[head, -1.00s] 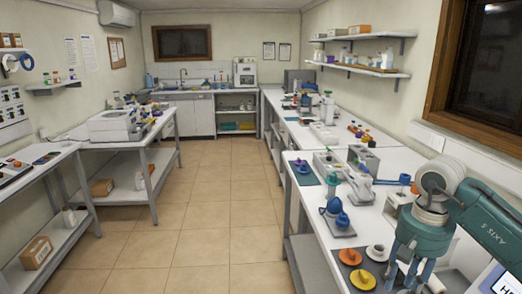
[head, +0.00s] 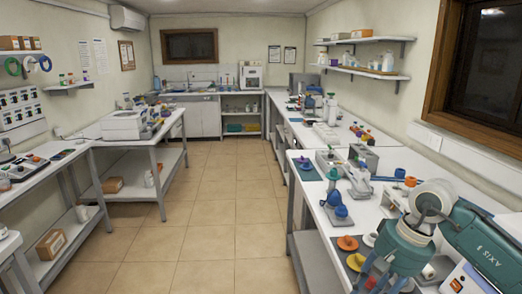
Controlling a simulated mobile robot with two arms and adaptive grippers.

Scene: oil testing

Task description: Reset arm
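My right arm comes in from the right edge, a teal and white arm over the right-hand bench (head: 330,205). Its gripper (head: 378,280) points down at the bottom of the head view, over the front part of this bench. The fingers are partly cut off by the frame edge, so I cannot tell whether they are open or shut or hold anything. My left arm and gripper are not in view.
Near my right gripper, orange pieces (head: 347,243) lie on a dark mat, with a white cup (head: 370,239) beside them. Blue items (head: 335,198) stand farther back. The tiled floor (head: 215,220) between the benches is clear.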

